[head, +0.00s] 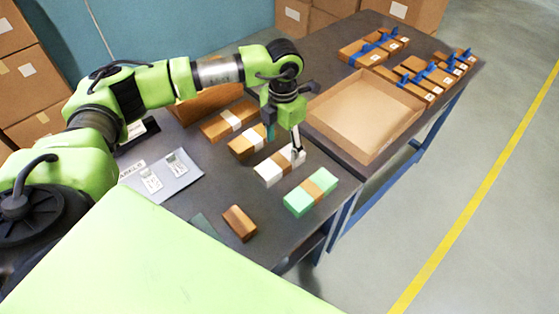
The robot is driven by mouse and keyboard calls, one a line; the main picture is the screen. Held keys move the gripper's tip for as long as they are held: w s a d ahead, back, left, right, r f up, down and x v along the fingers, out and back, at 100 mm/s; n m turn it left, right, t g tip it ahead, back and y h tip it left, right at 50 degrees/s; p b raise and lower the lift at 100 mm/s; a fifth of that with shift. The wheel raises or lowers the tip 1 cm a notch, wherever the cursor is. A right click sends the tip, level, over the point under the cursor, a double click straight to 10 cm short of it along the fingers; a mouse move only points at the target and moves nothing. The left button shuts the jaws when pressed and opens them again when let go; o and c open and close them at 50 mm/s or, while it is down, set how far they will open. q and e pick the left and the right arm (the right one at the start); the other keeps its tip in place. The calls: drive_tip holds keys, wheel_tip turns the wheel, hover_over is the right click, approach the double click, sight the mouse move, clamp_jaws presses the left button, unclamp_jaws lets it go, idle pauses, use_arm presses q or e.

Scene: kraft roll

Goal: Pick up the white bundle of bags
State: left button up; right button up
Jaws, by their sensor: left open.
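The white bundle of bags (267,173), with a brown paper band around its middle, lies on the dark table (215,205). It is between a brown bundle and a mint-green one. My left gripper (284,148) points down over the white bundle, open, with its fingers apart. One finger covers part of the bundle's far right end; I cannot tell whether it touches. My right gripper is not in view.
The mint-green bundle (297,203) lies close in front. Brown bundles with white bands (236,148) lie behind. A brown block (239,222), a grey sheet with labels (170,182) and an open cardboard tray (345,140) share the table. Blue-banded bundles (412,87) stand at the far end.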

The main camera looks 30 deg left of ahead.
sight(280, 161)
use_arm(q)
drive_tip(key=f, duration=0.2)
drive_tip(key=shift+a+f, duration=0.2)
drive_tip(key=shift+f, duration=0.15)
drive_tip(key=shift+a+f+p, duration=0.1)
drive_tip(key=shift+f+p, duration=0.6)
drive_tip(key=shift+f, duration=0.25)
wheel_tip(280, 161, down, 4)
drive_tip(key=shift+w+r+p, duration=0.1)
drive_tip(key=shift+r+p, duration=0.15)
drive_tip(key=shift+p, duration=0.2)
drive_tip(key=shift+a+f, duration=0.1)
drive_tip(key=shift+f, duration=0.1)
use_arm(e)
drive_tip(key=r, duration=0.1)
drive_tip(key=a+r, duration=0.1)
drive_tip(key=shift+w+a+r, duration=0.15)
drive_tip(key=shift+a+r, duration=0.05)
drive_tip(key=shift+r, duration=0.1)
use_arm(q)
drive_tip(key=c, duration=1.3)
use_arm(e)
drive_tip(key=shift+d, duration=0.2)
